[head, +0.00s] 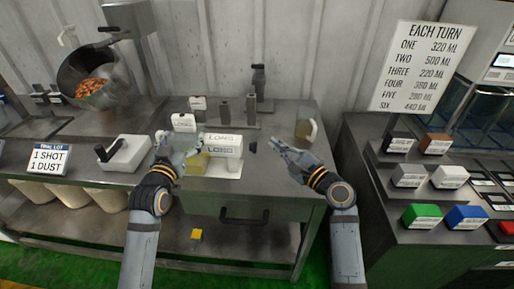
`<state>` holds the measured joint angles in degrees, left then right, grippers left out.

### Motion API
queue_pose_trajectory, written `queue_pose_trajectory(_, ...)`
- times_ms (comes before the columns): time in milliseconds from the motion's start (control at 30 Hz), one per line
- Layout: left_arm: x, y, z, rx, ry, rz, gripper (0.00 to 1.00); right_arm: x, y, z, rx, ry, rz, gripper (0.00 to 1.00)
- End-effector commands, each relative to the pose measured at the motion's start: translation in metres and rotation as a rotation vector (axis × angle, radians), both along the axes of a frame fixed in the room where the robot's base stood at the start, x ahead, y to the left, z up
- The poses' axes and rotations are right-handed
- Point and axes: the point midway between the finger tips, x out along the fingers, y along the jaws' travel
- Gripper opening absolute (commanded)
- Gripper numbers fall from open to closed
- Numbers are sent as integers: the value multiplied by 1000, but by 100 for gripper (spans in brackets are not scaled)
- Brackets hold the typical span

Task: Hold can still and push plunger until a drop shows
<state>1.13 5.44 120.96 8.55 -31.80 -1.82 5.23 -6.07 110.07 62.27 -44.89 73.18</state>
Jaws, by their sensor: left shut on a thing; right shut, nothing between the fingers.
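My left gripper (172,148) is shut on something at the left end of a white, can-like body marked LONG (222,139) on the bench. The fingers hide the contact, and a yellowish block (198,163) sits close beside them. I cannot tell exactly which part is held. A small dark piece (253,147), possibly the plunger, is at the right of the white body. My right gripper (279,150) is shut and empty, just right of this dark piece, with a small gap visible. No drop can be made out.
A white crank box (124,154) is at left, near a metal drum (91,76). Several dark posts stand at the back. A side bench (400,207) with coloured blocks is at right.

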Motion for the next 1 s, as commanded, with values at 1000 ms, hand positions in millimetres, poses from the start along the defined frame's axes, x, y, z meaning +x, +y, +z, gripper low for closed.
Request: queue_pose_trajectory(1000,0,0,-8,1,19,1,32,1,-110,13,92,938,641,0)
